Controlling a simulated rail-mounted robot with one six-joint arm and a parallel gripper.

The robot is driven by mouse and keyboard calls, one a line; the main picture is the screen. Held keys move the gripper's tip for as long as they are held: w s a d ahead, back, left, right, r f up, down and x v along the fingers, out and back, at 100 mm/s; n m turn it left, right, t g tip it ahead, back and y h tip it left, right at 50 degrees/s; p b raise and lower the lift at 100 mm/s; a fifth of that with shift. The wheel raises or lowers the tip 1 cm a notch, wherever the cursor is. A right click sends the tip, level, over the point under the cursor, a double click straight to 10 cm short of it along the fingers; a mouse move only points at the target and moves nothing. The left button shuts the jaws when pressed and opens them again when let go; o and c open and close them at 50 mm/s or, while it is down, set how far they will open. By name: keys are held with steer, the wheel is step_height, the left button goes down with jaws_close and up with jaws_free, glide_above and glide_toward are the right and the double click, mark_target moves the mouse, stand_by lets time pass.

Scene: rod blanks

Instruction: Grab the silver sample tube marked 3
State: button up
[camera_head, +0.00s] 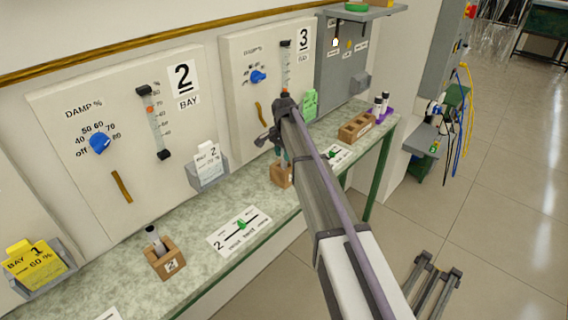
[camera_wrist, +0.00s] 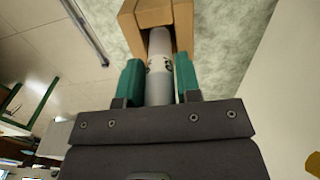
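A silver-grey tube (camera_wrist: 160,50) stands in a wooden block (camera_wrist: 128,22) in the wrist view, its lower part inside the block's slot. Dark print shows on the tube, too partial to read. My gripper (camera_wrist: 159,78) has its two teal fingers on either side of the tube, very close to its sides. I cannot tell whether they press on it. In the head view my gripper (camera_head: 283,157) is low over the bench below the bay 3 panel, at the wooden block (camera_head: 280,175). My arm hides the tube there.
Slider cards (camera_head: 238,231) lie on the bench (camera_head: 205,235). The wall panels rise close behind.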

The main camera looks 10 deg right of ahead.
steer(key=c, duration=0.5)
